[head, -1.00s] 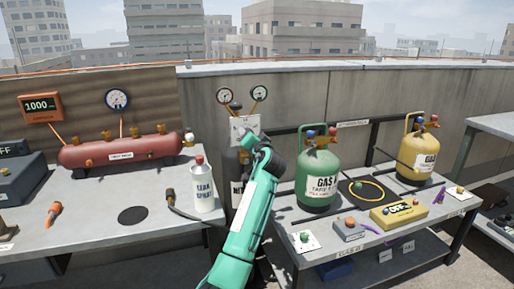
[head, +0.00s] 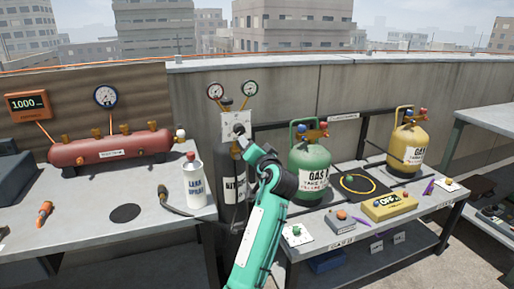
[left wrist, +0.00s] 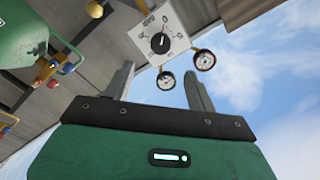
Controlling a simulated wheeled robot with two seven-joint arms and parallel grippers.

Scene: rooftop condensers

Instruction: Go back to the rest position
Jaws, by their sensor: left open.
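My left arm (head: 257,230) rises from the bottom centre of the head view, in front of the dark nitrogen cylinder (head: 228,185). Its wrist end is just below the white dial panel (head: 228,124) on that cylinder. In the left wrist view my left gripper (left wrist: 159,78) has its two fingers spread, with nothing between them. The panel and its black knob (left wrist: 160,43) show beyond the fingers, apart from them, with two gauges (left wrist: 165,80) beside it. In the head view the fingers are hard to make out. My right gripper is not in view.
The left bench holds a red tank (head: 115,148) and a leak spray bottle (head: 195,182). The right bench holds a green gas cylinder (head: 308,172), a yellow one (head: 408,145) and a yellow device (head: 390,206). A concrete wall (head: 290,90) stands behind.

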